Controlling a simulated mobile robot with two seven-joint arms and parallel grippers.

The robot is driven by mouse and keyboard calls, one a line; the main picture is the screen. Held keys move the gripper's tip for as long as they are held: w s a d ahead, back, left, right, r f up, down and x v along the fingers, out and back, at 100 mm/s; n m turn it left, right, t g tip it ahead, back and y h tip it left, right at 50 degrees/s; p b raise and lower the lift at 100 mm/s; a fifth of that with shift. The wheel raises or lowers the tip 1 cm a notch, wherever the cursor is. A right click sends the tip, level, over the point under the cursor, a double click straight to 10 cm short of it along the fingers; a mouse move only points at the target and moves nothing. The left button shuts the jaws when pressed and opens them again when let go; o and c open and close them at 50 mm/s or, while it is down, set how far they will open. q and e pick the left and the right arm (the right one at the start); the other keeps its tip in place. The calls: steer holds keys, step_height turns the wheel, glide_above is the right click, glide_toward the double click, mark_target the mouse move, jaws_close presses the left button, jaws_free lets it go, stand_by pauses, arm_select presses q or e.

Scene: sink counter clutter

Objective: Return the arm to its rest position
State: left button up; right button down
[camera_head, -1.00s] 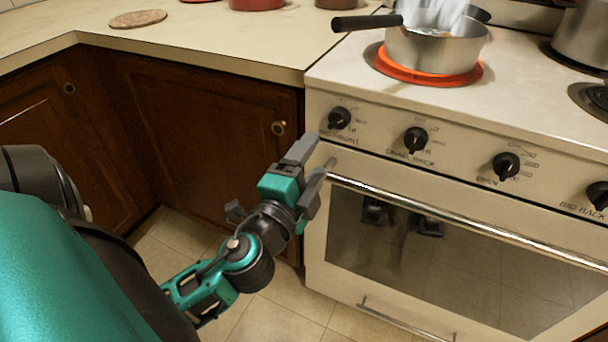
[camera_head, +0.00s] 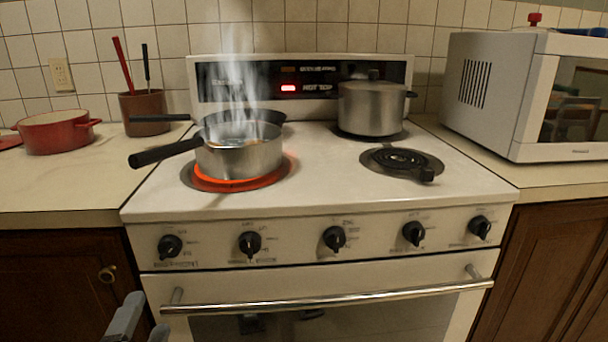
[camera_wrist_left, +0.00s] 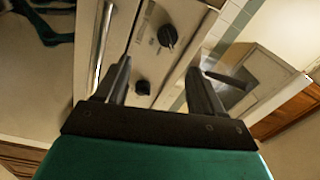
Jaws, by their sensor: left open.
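My left gripper (camera_head: 142,326) shows only by its fingertips at the bottom left edge of the head view, in front of the cabinet left of the stove. In the left wrist view my left gripper (camera_wrist_left: 160,78) has its two fingers spread apart with nothing between them. The rest of my left arm is outside the head view. My right arm does not show in either view.
A smoking saucepan (camera_head: 240,157) sits on a glowing red burner; its black handle points left. The oven handle (camera_head: 330,301) sticks out right of my gripper. A microwave (camera_head: 490,95) stands at right.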

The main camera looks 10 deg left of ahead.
arm_select(q)
steer(key=s+d+f+n+g+h, duration=0.2)
steer(key=d+f+n+g+h, duration=0.3)
steer(key=f, duration=0.5)
steer(key=s+d+f+n+g+h, duration=0.2)
steer(key=d+f+n, duration=0.4)
steer(key=f, duration=0.4)
step_height(320, 180, up, 11)
steer(key=s+a+m+p, duration=0.1)
steer(key=p, duration=1.4)
steer(key=shift+a+r+y+p, duration=0.2)
steer(key=shift+a+y+p, duration=0.1)
steer(key=shift+p, duration=0.05)
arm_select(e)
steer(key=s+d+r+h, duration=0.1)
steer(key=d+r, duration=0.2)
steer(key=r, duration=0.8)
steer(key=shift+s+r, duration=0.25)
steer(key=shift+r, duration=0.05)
arm_select(q)
steer(key=shift+s, duration=0.1)
